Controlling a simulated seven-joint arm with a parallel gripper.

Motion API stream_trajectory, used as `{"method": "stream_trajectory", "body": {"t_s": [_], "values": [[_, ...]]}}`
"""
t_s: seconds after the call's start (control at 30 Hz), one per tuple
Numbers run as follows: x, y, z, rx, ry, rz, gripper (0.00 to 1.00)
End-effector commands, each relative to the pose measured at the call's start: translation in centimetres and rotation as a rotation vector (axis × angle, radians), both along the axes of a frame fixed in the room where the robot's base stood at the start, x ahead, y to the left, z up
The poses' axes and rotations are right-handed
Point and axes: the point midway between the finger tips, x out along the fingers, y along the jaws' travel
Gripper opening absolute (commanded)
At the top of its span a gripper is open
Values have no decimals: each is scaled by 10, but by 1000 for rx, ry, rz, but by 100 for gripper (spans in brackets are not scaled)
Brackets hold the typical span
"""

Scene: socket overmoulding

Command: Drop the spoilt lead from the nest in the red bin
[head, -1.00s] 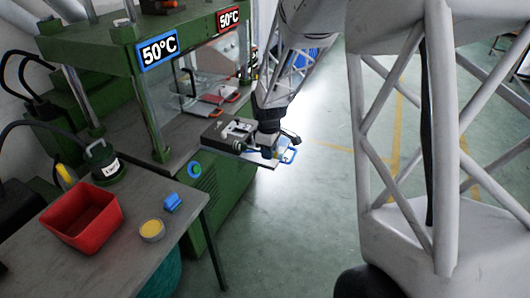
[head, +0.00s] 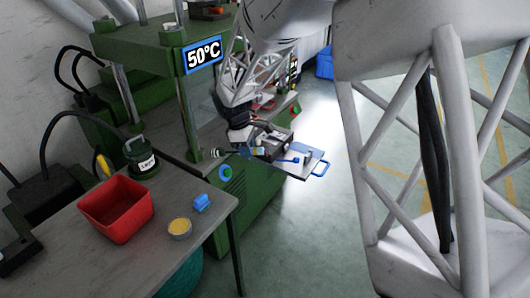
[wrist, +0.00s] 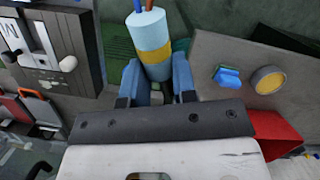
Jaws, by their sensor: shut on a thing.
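My gripper (wrist: 160,88) is shut on the spoilt lead (wrist: 150,40), a pale blue cylinder with a yellow band and red and blue wires at its top end. In the head view my gripper (head: 248,150) is small, at the left of the nest (head: 275,143), a dark block on a grey slide plate with a blue handle. The nest also shows at the upper left of the wrist view (wrist: 55,50). The red bin (head: 117,210) stands on the bench, left of my gripper. In the wrist view it is partly hidden behind my gripper body (wrist: 279,136).
A blue block (head: 201,202) and a round yellow-filled tin (head: 180,228) are on the bench (head: 150,265) right of the bin. The green press (head: 190,110) rises behind my gripper.

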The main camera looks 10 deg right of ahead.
Motion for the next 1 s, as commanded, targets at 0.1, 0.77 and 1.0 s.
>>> {"method": "stream_trajectory", "body": {"t_s": [0.1,0.77,1.0], "values": [[3,26,7,-24,11,40,2],[2,165,48,-175,59,240,2],[-6,218,65,-234,69,307,2]]}}
